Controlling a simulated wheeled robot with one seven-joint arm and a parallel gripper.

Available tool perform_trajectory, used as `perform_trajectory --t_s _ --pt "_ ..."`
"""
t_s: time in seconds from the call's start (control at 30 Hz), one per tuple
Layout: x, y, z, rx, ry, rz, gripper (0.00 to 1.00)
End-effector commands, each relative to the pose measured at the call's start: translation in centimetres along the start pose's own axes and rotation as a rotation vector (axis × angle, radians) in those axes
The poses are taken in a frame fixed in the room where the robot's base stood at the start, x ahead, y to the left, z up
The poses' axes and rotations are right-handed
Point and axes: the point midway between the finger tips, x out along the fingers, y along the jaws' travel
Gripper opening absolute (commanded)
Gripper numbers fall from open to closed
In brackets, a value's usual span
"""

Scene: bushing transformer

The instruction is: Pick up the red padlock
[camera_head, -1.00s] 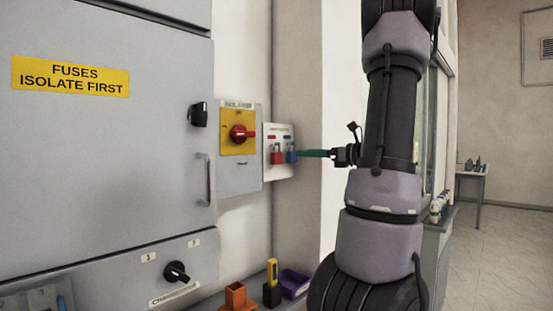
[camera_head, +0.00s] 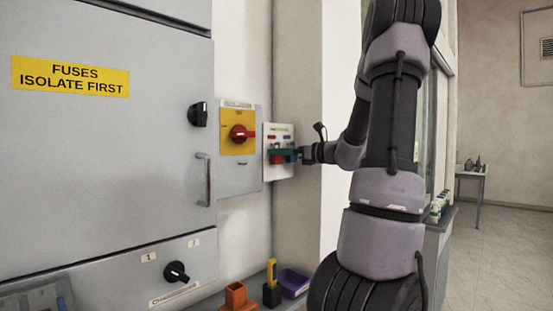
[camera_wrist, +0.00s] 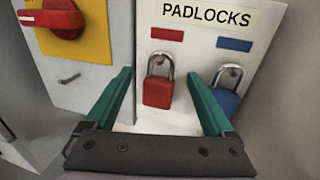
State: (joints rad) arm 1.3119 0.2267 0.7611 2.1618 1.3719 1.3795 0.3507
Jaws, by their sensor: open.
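The red padlock (camera_wrist: 158,92) hangs by its metal shackle on the white padlock board (camera_wrist: 190,50), under a red label, in the wrist view. My gripper (camera_wrist: 158,95) is open, with its two green fingers on either side of the red padlock in that view. Whether the fingers are level with the padlock in depth, I cannot tell. In the head view my gripper (camera_head: 283,152) is at the board (camera_head: 280,171), and its fingers hide most of the padlocks. A blue padlock (camera_wrist: 225,98) hangs to the right, partly behind the right finger.
The yellow isolator panel with its red rotary handle (camera_head: 240,132) is just left of the board. A grey cabinet (camera_head: 100,170) fills the left. Below are an orange holder (camera_head: 236,297), a yellow-black tool (camera_head: 271,290) and a purple tray (camera_head: 293,280).

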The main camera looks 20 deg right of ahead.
Motion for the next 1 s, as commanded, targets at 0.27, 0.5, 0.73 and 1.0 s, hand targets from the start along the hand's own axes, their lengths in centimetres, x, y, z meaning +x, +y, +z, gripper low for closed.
perform_trajectory --t_s 0.27,0.5,0.73,1.0 --pt "0.0 0.0 0.0 0.000 0.000 0.000 0.30" --pt "-0.1 0.0 0.0 -0.001 0.000 0.000 0.00" --pt "0.0 0.0 0.7 -0.003 -0.001 0.001 0.00" --pt "-3.1 -0.1 1.5 -0.001 0.001 -0.004 0.00"
